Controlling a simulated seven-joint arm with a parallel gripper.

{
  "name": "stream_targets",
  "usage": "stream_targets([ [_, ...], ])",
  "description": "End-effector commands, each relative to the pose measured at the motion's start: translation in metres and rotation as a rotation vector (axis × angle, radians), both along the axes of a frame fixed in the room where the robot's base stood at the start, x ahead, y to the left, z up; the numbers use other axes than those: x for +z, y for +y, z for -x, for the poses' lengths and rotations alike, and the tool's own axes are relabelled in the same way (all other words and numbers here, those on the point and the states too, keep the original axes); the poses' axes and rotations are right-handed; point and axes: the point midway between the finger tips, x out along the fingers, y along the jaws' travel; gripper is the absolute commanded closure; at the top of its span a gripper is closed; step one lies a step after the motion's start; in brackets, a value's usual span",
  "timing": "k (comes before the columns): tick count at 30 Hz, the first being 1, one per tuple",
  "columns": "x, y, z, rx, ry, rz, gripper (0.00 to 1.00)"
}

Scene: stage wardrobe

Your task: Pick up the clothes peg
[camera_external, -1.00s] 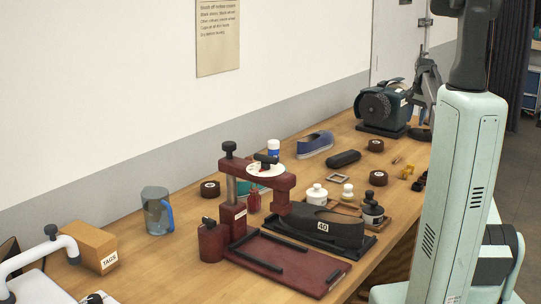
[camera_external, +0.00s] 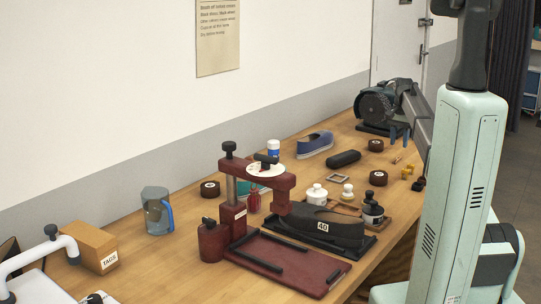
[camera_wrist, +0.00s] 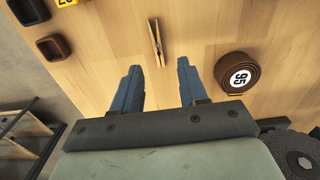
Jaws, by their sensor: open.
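The wooden clothes peg (camera_wrist: 157,42) lies on the bench top in the wrist view, its long side running almost up and down the picture. It also shows small in the external view (camera_external: 397,160). My gripper (camera_wrist: 158,68) is open, with its two blue-grey fingers apart and nothing between them. The peg lies just beyond the fingertips, in line with the gap. In the external view my gripper (camera_external: 400,140) hangs above the bench near the peg, in front of the grinder.
Dark square cups (camera_wrist: 54,47) and a yellow piece stand upper left, near the bench edge. The bench grinder (camera_external: 376,106) stands behind my gripper. Bare wood surrounds the peg.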

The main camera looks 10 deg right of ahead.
Motion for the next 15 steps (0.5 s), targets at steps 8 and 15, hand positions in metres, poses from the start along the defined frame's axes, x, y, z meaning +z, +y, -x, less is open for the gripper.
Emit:
stream_targets([
  [8,-0.016,-0.001,0.000,0.000,0.001,-0.001,0.57],
  [15,-0.047,-0.004,0.000,0.000,0.001,0.000,0.57],
])
